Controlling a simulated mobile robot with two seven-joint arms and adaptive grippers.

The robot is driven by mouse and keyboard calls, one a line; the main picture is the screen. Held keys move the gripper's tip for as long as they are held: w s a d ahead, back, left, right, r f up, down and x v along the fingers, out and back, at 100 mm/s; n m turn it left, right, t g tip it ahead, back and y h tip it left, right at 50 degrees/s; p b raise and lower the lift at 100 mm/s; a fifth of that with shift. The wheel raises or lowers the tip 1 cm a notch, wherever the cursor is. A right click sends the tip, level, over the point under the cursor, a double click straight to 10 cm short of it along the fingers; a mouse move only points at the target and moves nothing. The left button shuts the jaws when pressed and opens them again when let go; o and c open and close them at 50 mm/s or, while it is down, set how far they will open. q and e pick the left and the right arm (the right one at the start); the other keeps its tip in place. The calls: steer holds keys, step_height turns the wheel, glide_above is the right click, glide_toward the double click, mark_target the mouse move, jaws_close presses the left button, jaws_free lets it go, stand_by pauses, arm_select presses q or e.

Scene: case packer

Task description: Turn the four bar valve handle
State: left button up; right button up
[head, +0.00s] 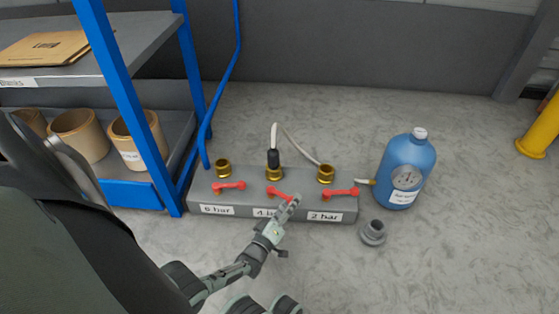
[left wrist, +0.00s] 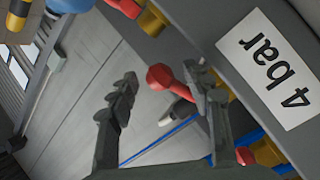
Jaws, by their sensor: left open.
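A grey valve block (head: 240,200) on the floor carries three red handles above labels for 6, 4 and 2 bar. The 4 bar handle (head: 275,191) is the middle one, partly hidden by my left gripper (head: 290,206). In the left wrist view, my left gripper (left wrist: 162,92) is open, and the red knob of the 4 bar handle (left wrist: 160,77) shows between its fingers. The right finger overlaps the handle's bar; I cannot tell whether it touches. The 4 bar label (left wrist: 266,58) is close on the right. My right gripper is not in view.
The 6 bar handle (head: 229,186) and 2 bar handle (head: 341,192) flank the middle one. A hose connector (head: 274,160) sits on the middle brass port. A blue bottle (head: 407,168) and grey cap (head: 373,232) stand right. A blue-framed shelf (head: 140,115) stands left.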

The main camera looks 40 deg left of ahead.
arm_select(q)
steer(key=s+d, duration=0.1)
steer(key=s, duration=0.9)
steer(key=shift+d, duration=0.25)
steer(key=shift+o, duration=0.2)
steer(key=shift+s+r, duration=0.1)
